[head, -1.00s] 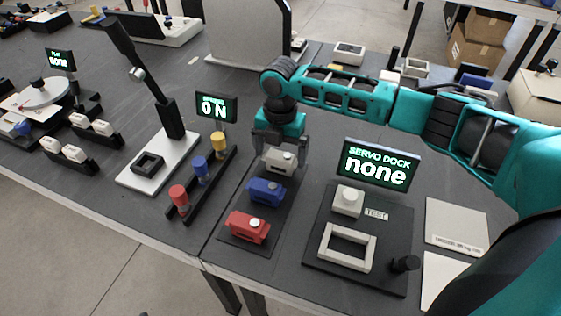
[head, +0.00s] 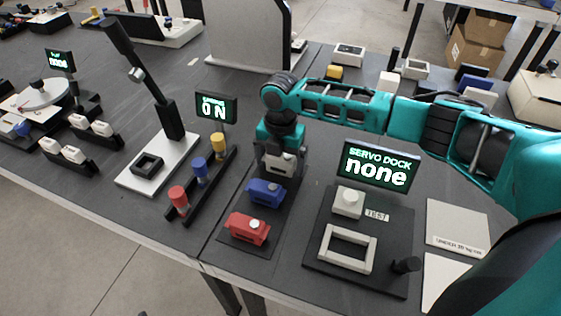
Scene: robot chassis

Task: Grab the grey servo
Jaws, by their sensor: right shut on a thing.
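The grey servo (head: 279,165) is at the far end of the dark mat (head: 243,207), in line with a blue servo (head: 266,192) and a red servo (head: 247,228). My right gripper (head: 280,168) comes down over the grey servo and is shut on it. The gripper body hides its upper part, and I cannot tell whether it touches the mat. My left gripper is not in view.
To the right, the servo dock (head: 318,214) has a square white frame (head: 347,248) and a sign (head: 378,166) reading "none". To the left stand red, blue and yellow cylinders (head: 200,172) in a black rack. The dark table (head: 100,205) is bare near its front left edge.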

